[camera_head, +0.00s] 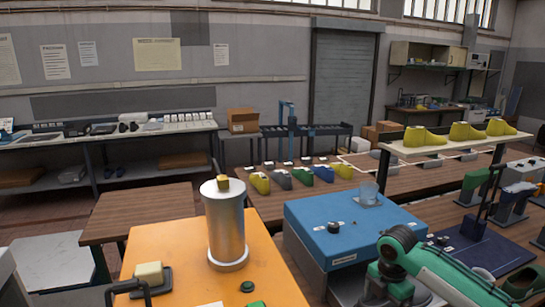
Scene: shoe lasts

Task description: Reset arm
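Neither of my grippers shows clearly in the head view. A green jointed arm-like part with a dark round end rises at the lower right; I cannot tell whether it is mine, and no fingers show on it. Yellow shoe lasts (425,137) stand in a row on a raised pale shelf (450,148) at the right. A row of yellow, grey, green and blue lasts (302,176) lies on the brown table (275,207) behind the blue box.
An orange table (190,258) at the front holds a tall metal cylinder (226,225) and a pale block (149,274). A blue-topped box (340,215) bears a clear cup (368,191). A brown table (150,207) at the left is bare.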

